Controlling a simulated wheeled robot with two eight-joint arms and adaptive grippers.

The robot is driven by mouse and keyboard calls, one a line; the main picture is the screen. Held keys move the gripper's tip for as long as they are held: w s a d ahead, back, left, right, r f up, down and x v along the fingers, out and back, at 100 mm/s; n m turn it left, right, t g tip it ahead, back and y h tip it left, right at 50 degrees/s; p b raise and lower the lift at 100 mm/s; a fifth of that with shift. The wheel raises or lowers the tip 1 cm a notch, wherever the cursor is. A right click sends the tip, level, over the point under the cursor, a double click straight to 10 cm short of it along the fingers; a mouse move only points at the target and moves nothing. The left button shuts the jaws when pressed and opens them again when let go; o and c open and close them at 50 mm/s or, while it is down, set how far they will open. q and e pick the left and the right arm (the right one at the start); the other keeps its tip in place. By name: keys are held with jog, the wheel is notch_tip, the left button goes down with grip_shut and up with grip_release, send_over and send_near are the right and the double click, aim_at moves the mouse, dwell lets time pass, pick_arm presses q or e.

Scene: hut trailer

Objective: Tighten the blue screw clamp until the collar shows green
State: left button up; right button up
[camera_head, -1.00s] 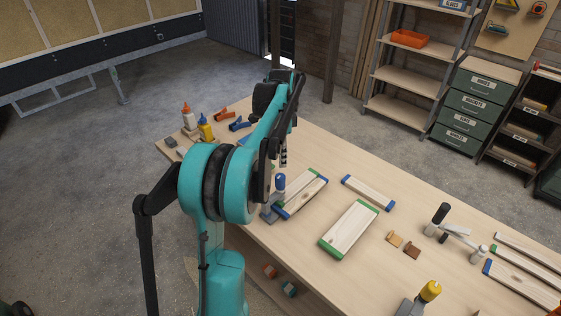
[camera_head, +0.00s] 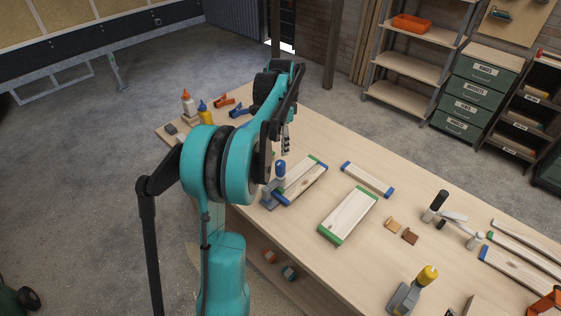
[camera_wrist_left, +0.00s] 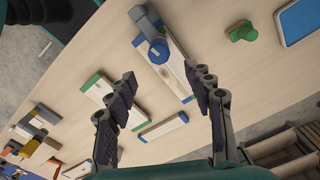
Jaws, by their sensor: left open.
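The blue screw clamp (camera_head: 280,169) stands near the table's front edge, at the left end of a wooden frame board (camera_head: 302,182) with blue and green ends. The collar's colour is too small to tell. My left gripper (camera_head: 285,148) is above the table, beyond and above the clamp, and apart from it. In the left wrist view my left gripper (camera_wrist_left: 166,86) has its fingers spread wide with nothing between them. My right gripper is not in view.
A yellow-knobbed clamp (camera_head: 427,276) stands at the front right. Another board (camera_head: 349,215) and a narrow strip (camera_head: 368,180) lie to the right. A black-handled tool (camera_head: 437,203) lies right of two small blocks.

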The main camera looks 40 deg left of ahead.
aim_at(281, 162)
pick_arm(q)
jog(key=f+n+p, duration=0.1)
jog(key=n, duration=0.1)
jog(key=n+p, duration=0.1)
jog(key=n, duration=0.1)
jog(key=f+n+p, duration=0.1)
jog(key=n, duration=0.2)
jog(key=shift+w+a+f, duration=0.15)
jog(key=shift+w+f, duration=0.05)
jog(key=shift+f, duration=0.1)
jog(key=f+n+p, duration=0.1)
jog(key=n, duration=0.1)
jog(key=shift+s+f+n, duration=0.1)
jog(key=shift+n, duration=0.2)
jog(key=shift+f, duration=0.35)
notch_tip(281, 162, down, 8)
jog(key=shift+r+b, duration=0.25)
jog(key=shift+b, duration=0.1)
jog(key=c, duration=1.2)
